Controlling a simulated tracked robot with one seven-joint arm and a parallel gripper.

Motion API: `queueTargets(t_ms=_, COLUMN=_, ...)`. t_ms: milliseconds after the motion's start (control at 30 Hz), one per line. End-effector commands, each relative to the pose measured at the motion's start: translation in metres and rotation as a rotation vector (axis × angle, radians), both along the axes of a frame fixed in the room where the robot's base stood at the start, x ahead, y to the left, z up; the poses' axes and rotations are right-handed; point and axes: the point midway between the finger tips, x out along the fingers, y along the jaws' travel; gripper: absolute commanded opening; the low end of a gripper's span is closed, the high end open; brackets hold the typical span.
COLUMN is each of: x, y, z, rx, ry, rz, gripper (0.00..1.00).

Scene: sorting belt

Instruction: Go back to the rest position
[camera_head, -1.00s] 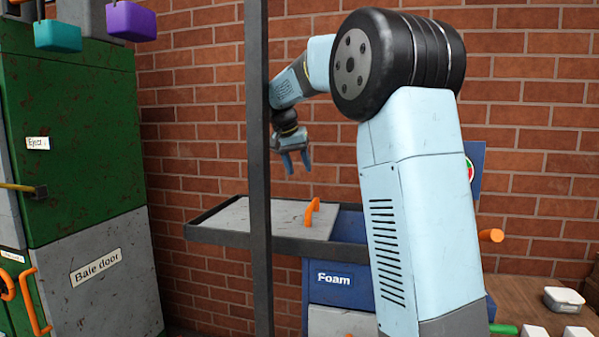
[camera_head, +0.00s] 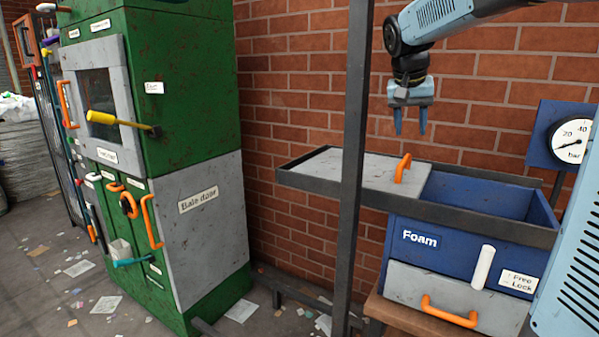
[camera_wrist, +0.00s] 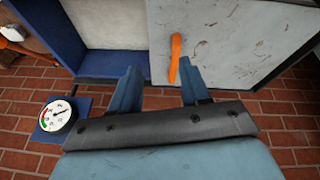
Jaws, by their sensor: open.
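My gripper (camera_head: 411,121) hangs above the blue Foam bin, its two blue fingers pointing down, apart and empty. In the wrist view the open fingers (camera_wrist: 158,88) show with nothing between them. The grey sliding lid (camera_head: 350,168) with an orange handle (camera_head: 403,168) covers the left part of the bin's top rail. The gripper is above the handle and apart from it. The handle (camera_wrist: 174,58) and lid (camera_wrist: 225,35) also show ahead of the fingers in the wrist view. The right part of the Foam bin (camera_head: 470,193) is uncovered.
A dark upright post (camera_head: 354,150) stands left of my arm. The green and grey baler (camera_head: 195,130) is at the left, with a yellow lever and orange handles. A pressure gauge (camera_head: 571,139) is at the right. A brick wall (camera_head: 290,80) is behind.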

Motion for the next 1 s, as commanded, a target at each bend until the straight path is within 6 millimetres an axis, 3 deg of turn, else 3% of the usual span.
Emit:
queueTargets(t_ms=100, x=-0.041, y=0.002, z=-0.004, rx=0.022, ry=-0.014, rz=0.052, gripper=0.46)
queueTargets(t_ms=367, x=-0.124, y=0.009, z=-0.027, rx=0.060, ry=-0.047, rz=0.168, gripper=0.46)
queueTargets(t_ms=700, x=-0.223, y=0.021, z=-0.078, rx=0.087, ry=-0.105, rz=0.307, gripper=0.46)
queueTargets(t_ms=900, x=-0.262, y=0.027, z=-0.108, rx=0.092, ry=-0.134, rz=0.362, gripper=0.46)
queueTargets(t_ms=1000, x=-0.271, y=0.029, z=-0.116, rx=0.092, ry=-0.143, rz=0.377, gripper=0.46)
